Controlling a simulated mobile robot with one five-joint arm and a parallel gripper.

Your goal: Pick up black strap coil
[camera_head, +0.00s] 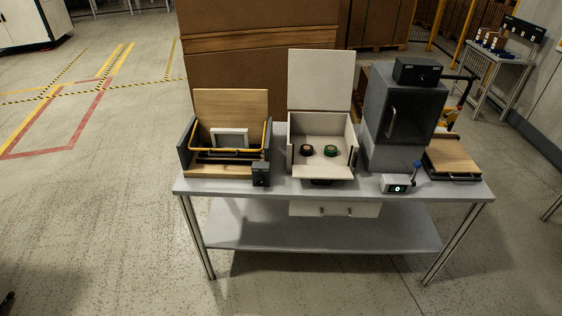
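An open pale box (340,171) stands on the grey table with its lid raised and its front flap lowered. Two small round items lie inside it, side by side and apart. The left one is dark with an orange-tan centre and looks like the black strap coil (306,150). The right one is a green and dark round item (330,151). Both are small in the picture, so fine detail is unclear. My gripper is not in view, and nothing is seen touching either item.
The grey table (288,187) has a drawer (335,209) and a lower shelf. A wooden-lidded box (230,102) stands left. A dark cabinet (402,115), a small display unit (395,184) and a wooden board (452,158) stand right. Floor in front is clear.

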